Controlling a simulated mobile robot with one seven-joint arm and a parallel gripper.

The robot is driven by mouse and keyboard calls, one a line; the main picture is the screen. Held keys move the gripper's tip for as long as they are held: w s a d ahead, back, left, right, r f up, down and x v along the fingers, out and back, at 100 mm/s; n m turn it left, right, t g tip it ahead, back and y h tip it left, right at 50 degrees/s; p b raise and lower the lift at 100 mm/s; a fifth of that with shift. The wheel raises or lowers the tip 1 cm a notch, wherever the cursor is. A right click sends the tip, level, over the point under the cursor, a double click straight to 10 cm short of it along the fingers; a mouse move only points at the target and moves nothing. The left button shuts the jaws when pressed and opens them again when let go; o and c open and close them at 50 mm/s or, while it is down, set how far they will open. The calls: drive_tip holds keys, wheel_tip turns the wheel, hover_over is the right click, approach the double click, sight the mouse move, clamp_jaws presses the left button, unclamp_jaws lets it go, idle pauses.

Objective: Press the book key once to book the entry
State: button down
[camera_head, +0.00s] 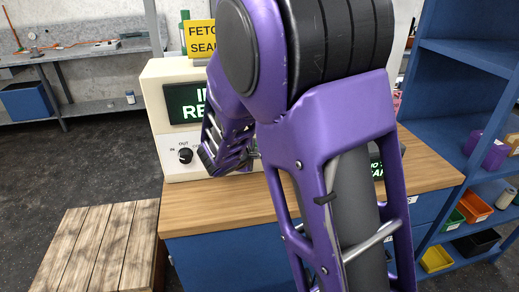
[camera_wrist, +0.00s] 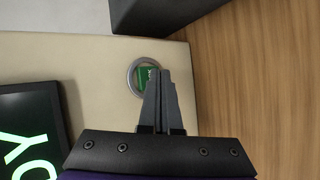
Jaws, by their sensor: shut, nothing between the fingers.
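A cream console (camera_head: 158,90) stands on the wooden bench top, with a dark screen (camera_head: 184,104) of green letters, partly hidden by my arm. In the wrist view, a green key in a grey ring (camera_wrist: 133,80) is set in the console's cream face. This is the only key I see there; its label is mostly hidden. My gripper (camera_wrist: 160,72) is shut and empty. Its fingertips overlap the right part of the key in the picture; I cannot tell whether they touch it. In the head view my arm hides the key.
A black knob (camera_head: 185,155) marked IN and OUT is on the console's left front. A yellow sign (camera_head: 202,38) stands behind. The wooden bench top (camera_head: 225,205) is clear in front. Blue shelving (camera_head: 470,55) with small bins is at the right, a slatted wooden platform (camera_head: 100,245) at the left.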

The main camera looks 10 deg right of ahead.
drive_tip(key=shift+w, duration=0.3)
drive_tip(key=shift+s+b, duration=0.2)
drive_tip(key=shift+b, duration=0.35)
drive_tip(key=shift+s, duration=0.3)
drive_tip(key=s+b, duration=0.3)
drive_tip(key=s, duration=0.3)
drive_tip(key=shift+a, duration=0.1)
idle(0.6)
